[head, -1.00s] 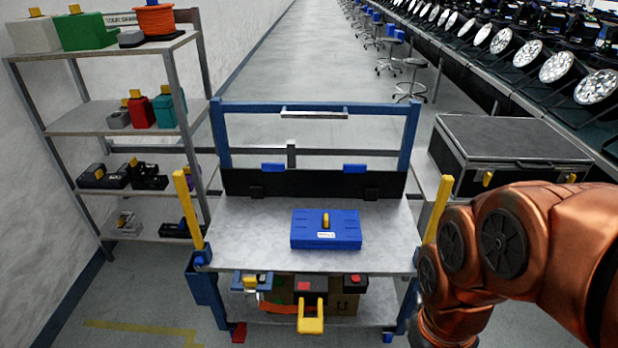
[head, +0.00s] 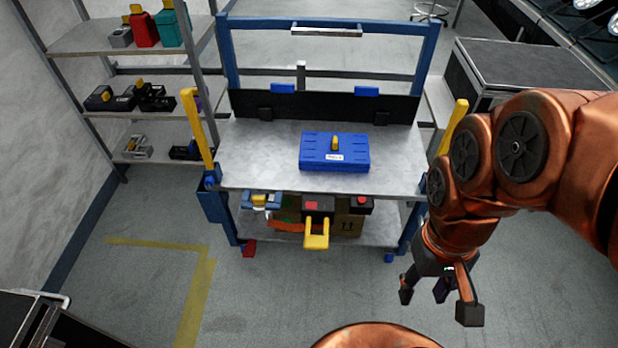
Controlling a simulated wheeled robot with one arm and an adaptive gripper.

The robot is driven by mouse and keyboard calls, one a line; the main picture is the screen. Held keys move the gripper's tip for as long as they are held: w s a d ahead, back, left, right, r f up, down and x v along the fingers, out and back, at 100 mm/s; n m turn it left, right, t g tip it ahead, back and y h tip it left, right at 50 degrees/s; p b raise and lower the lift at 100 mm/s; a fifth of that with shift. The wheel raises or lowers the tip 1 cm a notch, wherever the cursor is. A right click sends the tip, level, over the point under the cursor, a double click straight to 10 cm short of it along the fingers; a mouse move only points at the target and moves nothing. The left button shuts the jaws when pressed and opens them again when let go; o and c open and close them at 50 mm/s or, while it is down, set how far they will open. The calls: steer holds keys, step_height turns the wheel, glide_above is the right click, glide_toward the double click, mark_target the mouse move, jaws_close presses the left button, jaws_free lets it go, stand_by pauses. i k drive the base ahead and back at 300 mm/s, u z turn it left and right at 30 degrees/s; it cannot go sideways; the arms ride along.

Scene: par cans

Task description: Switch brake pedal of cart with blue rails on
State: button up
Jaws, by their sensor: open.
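The cart with blue rails (head: 429,58) stands ahead of me, with a grey top and a lower shelf. A small red pedal-like part (head: 249,247) sticks out low at its front left foot. A small blue part (head: 389,257) shows low at its front right foot. I cannot tell from the picture which way the pedal is set. My gripper (head: 438,300) is open and empty, pointing down at the lower right, in front of the cart's right corner and apart from it.
A blue toolbox (head: 335,150) lies on the cart top. Several items, including a yellow-handled one (head: 316,236), fill its lower shelf. A storage rack (head: 140,84) stands at left, a black case (head: 530,65) at right. The floor (head: 270,300) before the cart is clear.

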mark_target(249, 250)
steer(key=z, duration=0.5)
steer(key=k, duration=0.6)
steer(key=u, duration=0.35)
steer(key=i, duration=0.65)
steer(key=u, duration=1.4)
steer(key=i, duration=0.45)
steer(key=u, duration=0.55)
